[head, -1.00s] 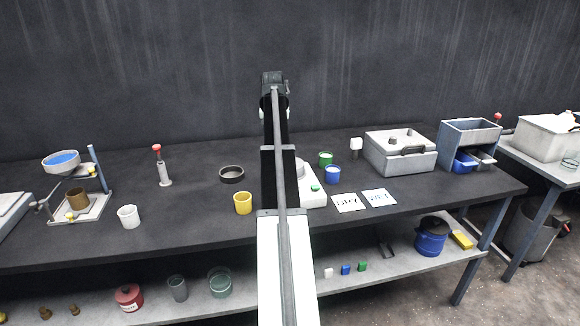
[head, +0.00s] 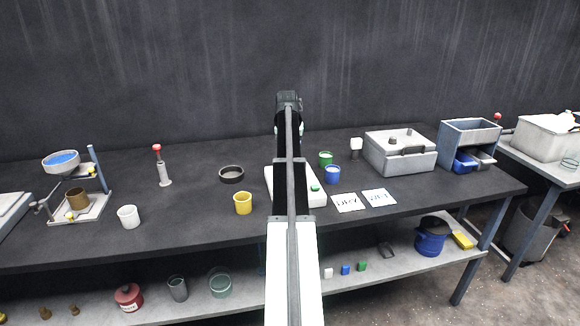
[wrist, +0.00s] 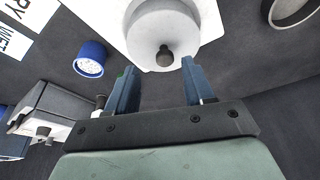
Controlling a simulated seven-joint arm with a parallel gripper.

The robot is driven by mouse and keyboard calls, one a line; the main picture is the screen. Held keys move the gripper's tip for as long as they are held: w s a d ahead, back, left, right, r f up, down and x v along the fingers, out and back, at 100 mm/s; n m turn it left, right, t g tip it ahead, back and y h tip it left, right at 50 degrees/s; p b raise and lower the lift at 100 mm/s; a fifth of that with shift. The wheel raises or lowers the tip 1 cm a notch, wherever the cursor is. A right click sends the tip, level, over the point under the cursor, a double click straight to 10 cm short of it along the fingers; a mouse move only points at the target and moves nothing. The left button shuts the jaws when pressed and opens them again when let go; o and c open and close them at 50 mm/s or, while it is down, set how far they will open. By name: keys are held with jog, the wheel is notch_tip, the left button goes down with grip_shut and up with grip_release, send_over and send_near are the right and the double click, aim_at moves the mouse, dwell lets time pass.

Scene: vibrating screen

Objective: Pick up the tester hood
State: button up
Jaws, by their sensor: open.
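The tester hood looks to be the pale round cover with a dark knob (wrist: 178,22) in the wrist view. It sits on a white tester base (wrist: 108,14). In the head view the white base (head: 276,178) shows at both sides of my arm, and the hood is hidden behind the arm. My gripper (wrist: 158,66) is open and empty. Its two blue fingers point toward the hood, with the knob between their lines and a little beyond the tips.
Close to the tester stand a blue cup (head: 333,176), a green cup (head: 326,158) and a yellow cup (head: 243,206). A dark ring dish (head: 231,174) lies left. Two cards (head: 348,203) and a grey lidded box (head: 400,160) are right.

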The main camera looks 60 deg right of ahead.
jog(key=shift+w+x, duration=0.15)
jog(key=shift+x, duration=1.15)
jog(key=shift+w+x, duration=0.15)
jog(key=shift+x, duration=1.1)
grip_shut()
